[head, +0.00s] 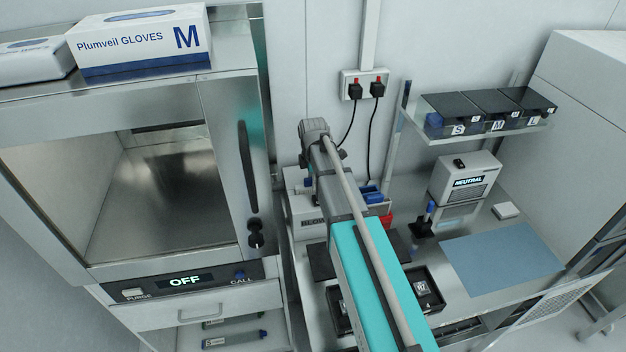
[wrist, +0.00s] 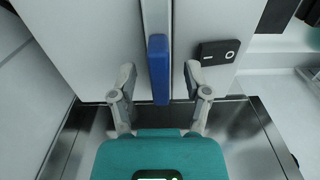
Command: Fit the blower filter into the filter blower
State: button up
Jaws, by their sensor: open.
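In the wrist view, a blue bar (wrist: 158,72), which looks like the grip edge of the blower filter, stands upright in line with a pale slot in a white housing. The housing looks like the filter blower (wrist: 105,50) and has a black rocker switch. My gripper (wrist: 159,80) is open, with one finger on each side of the blue bar and a visible gap at each side. How deep the filter sits cannot be told. In the head view, the blower (head: 308,222) stands behind my arm with its label partly covered. My gripper is not distinguishable there.
A steel cabinet (head: 225,150) with a glove box (head: 140,42) on top stands left of the blower. Blue (head: 371,193) and red bins sit behind my arm. A neutral-labelled box (head: 466,180), a blue mat (head: 500,262) and a bin shelf are at the right.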

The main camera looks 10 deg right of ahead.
notch_tip(320, 180, up, 15)
jog(key=p, duration=1.4)
jog(key=shift+p, duration=0.3)
jog(key=shift+f, duration=0.1)
jog(key=shift+f, duration=0.1)
dwell(1.0)
jog(key=s+f+m+b, duration=1.5)
jog(key=s+m, duration=0.3)
jog(key=s, duration=0.2)
jog(key=shift+a+f+b, duration=0.3)
jog(key=shift+b, duration=0.1)
jog(key=shift+s, duration=0.25)
